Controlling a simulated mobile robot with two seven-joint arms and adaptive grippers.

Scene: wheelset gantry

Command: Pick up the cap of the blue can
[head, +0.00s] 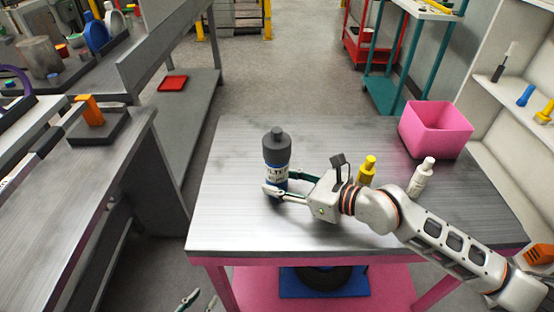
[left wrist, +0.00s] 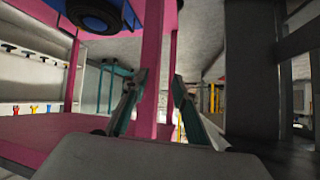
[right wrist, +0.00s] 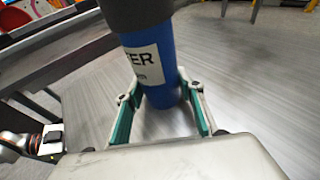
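The blue can (head: 276,172) stands upright on the metal table, with a white label and a dark grey top. Its cap (head: 277,134) is a small dark knob on that top. My right gripper (head: 275,190) is low around the can, one finger on each side. In the right wrist view the can (right wrist: 165,65) stands between the fingers (right wrist: 160,92), with a gap on at least the right side; its cap is out of that view. My left gripper (head: 198,300) is open and empty at the bottom edge, below table height. It also shows in the left wrist view (left wrist: 160,85).
A yellow bottle (head: 367,170) and a white bottle (head: 422,176) stand behind my right arm. A pink bin (head: 436,130) is at the back right of the table (head: 230,225). The table's left and front areas are clear.

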